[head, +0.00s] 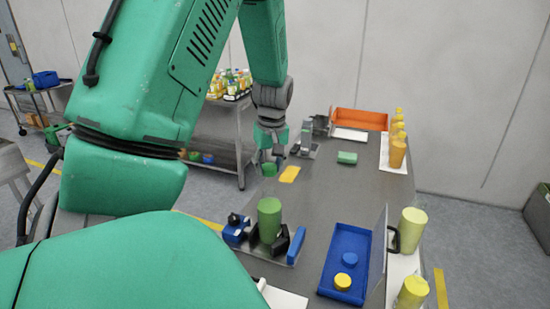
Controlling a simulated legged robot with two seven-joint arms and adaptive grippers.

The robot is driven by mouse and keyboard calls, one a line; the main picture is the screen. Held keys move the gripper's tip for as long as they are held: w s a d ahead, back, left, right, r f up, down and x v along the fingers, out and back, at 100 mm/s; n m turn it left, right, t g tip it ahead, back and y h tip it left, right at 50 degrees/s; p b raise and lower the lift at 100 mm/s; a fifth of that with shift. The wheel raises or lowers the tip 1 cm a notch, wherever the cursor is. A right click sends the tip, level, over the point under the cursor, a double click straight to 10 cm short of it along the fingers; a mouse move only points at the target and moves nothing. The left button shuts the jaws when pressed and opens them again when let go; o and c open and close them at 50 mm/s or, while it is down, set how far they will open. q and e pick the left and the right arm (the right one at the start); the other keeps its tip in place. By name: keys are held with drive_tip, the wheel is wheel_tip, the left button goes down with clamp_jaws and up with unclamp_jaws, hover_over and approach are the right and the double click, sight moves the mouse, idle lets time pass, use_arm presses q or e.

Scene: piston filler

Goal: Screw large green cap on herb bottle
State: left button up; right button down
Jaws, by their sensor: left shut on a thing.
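My left arm reaches across from the left and bends down at the back of the bench. Its gripper (271,158) points down and is shut on the large green cap (269,170), which it holds in the air. The green herb bottle (269,218) stands upright nearer to me, in a holder with black and blue jaws (285,243). The cap shows above the bottle in the picture, with a gap between them. My right gripper is not in view.
A blue tray (361,239) with a blue cap (348,259) and a yellow cap (343,281) lies right of the holder. Yellow-green bottles (411,230) stand at the right edge. An orange tray (360,117) and a green block (347,158) are farther back. The bench middle is clear.

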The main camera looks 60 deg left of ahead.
sight(269, 189)
use_arm(q)
drive_tip(key=shift+f+b, duration=1.6)
drive_tip(key=shift+b, duration=0.1)
drive_tip(key=shift+f, duration=0.55)
drive_tip(key=shift+r+p, duration=0.15)
drive_tip(key=shift+p, duration=0.75)
drive_tip(key=shift+d+f, duration=0.1)
drive_tip(key=shift+f, duration=0.45)
drive_tip(key=shift+f, duration=0.55)
idle(1.3)
drive_tip(key=m+p, duration=0.2)
drive_tip(key=shift+r+m, duration=0.1)
drive_tip(key=shift+m, duration=0.3)
drive_tip(key=m+t+p, duration=0.1)
drive_tip(key=m+p, duration=0.1)
drive_tip(key=m, duration=0.2)
drive_tip(key=shift+m+p, duration=0.3)
drive_tip(key=shift+m, duration=0.1)
